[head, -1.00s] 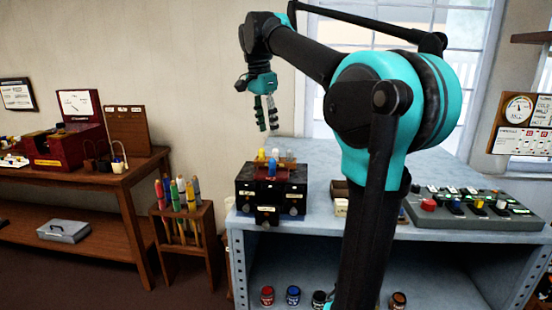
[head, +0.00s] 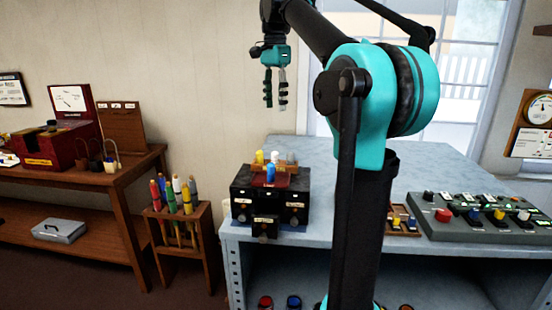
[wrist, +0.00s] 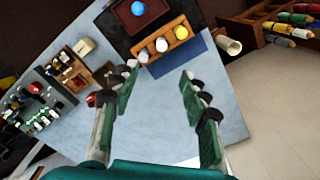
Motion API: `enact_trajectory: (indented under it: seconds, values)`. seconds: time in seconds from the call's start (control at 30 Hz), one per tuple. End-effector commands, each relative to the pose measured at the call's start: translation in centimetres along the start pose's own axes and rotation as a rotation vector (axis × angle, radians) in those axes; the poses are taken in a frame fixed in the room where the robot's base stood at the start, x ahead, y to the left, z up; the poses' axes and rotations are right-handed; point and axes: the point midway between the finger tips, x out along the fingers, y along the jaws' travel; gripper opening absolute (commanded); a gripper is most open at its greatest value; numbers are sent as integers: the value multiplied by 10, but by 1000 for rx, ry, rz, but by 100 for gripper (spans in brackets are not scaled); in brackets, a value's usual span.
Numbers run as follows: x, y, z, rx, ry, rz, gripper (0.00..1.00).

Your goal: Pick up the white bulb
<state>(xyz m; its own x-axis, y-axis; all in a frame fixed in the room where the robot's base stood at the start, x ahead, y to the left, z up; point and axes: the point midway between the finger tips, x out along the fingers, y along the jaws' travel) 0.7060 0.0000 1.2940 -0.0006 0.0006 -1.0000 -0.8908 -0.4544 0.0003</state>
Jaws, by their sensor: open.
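The white bulb (head: 275,157) stands in a small wooden rack (head: 288,167) on top of a black drawer box. In the wrist view, the white bulb (wrist: 161,45) sits mid-rack, between a yellow bulb (wrist: 181,32) and a pale bulb (wrist: 143,57) of unclear colour. My gripper (head: 275,106) is above the drawer box, pointing down, open and empty. In the wrist view, the rack lies beyond my parted fingertips (wrist: 158,74), and nothing is between them.
A blue bulb (head: 270,173) stands on the dark red top in front of the rack. The black drawer box (head: 241,196) sits near the left end of the grey-blue bench (head: 330,160). A button panel (head: 470,224) is at right. A rack of coloured tubes (head: 205,240) stands left.

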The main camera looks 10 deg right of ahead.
Motion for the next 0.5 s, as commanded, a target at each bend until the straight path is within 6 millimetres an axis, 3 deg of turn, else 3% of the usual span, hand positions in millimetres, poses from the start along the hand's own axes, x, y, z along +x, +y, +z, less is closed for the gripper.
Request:
enact_trajectory:
  seconds: [0.5]
  values:
    - [96,0,0,0,1,0,45]
